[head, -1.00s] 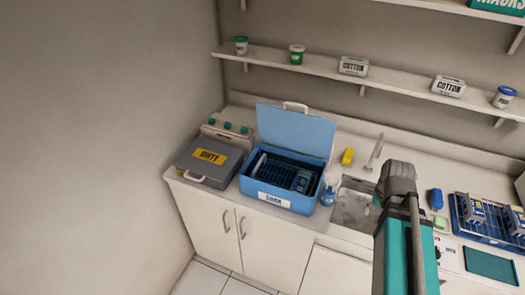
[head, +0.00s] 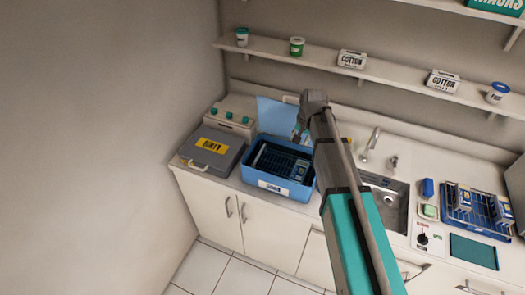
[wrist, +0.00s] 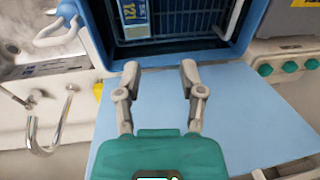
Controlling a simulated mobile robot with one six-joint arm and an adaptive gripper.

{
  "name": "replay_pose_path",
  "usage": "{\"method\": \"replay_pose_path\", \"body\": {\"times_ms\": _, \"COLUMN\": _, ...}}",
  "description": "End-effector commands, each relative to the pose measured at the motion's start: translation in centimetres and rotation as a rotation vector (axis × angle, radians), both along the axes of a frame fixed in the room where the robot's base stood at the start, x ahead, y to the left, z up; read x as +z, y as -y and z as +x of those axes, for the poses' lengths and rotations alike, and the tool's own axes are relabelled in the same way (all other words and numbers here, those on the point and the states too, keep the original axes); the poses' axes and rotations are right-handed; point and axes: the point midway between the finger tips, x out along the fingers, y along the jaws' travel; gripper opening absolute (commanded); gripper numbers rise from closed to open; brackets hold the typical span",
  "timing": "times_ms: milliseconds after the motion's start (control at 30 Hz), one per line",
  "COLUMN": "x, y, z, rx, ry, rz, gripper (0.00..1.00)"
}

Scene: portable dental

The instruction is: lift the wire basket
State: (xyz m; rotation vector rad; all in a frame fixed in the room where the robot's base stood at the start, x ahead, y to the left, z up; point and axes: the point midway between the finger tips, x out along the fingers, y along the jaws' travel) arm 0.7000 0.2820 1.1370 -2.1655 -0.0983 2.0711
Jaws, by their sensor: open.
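The dark wire basket (head: 272,158) sits inside the blue box (head: 264,187) on the counter, with a blue-and-white pack (head: 300,169) in it. In the wrist view the basket (wrist: 185,22) shows at the top, with the pack (wrist: 136,18) at its left. My gripper (wrist: 160,70) is open and empty, its two fingers apart near the box's lid-side rim, pointing towards the basket. I cannot tell its height above the rim. The light-blue lid (wrist: 240,125) stands open beneath the gripper in that view. My arm hides part of the box's right side in the head view.
A grey case (head: 212,150) stands left of the box, before a white unit with teal knobs (head: 232,112). A sink (head: 385,195) and a blue tray with a wire rack (head: 475,213) lie to the right. A shelf (head: 380,75) runs above.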

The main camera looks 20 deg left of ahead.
Motion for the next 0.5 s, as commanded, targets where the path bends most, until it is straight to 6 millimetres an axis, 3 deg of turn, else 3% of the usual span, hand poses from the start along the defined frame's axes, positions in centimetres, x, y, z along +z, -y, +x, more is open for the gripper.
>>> {"method": "replay_pose_path", "body": {"times_ms": 33, "x": 0.0, "y": -2.7, "z": 1.0, "rx": 0.002, "ry": -0.005, "rz": 0.008, "gripper": 0.51}}
{"method": "replay_pose_path", "body": {"times_ms": 200, "x": 0.1, "y": -8.9, "z": 1.6, "rx": -0.009, "ry": -0.023, "rz": 0.034, "gripper": 0.51}}
{"method": "replay_pose_path", "body": {"times_ms": 333, "x": 0.1, "y": -11.6, "z": 1.6, "rx": -0.016, "ry": -0.033, "rz": 0.045, "gripper": 0.51}}
{"method": "replay_pose_path", "body": {"times_ms": 500, "x": 0.1, "y": -12.9, "z": 1.4, "rx": -0.019, "ry": -0.038, "rz": 0.050, "gripper": 0.51}}
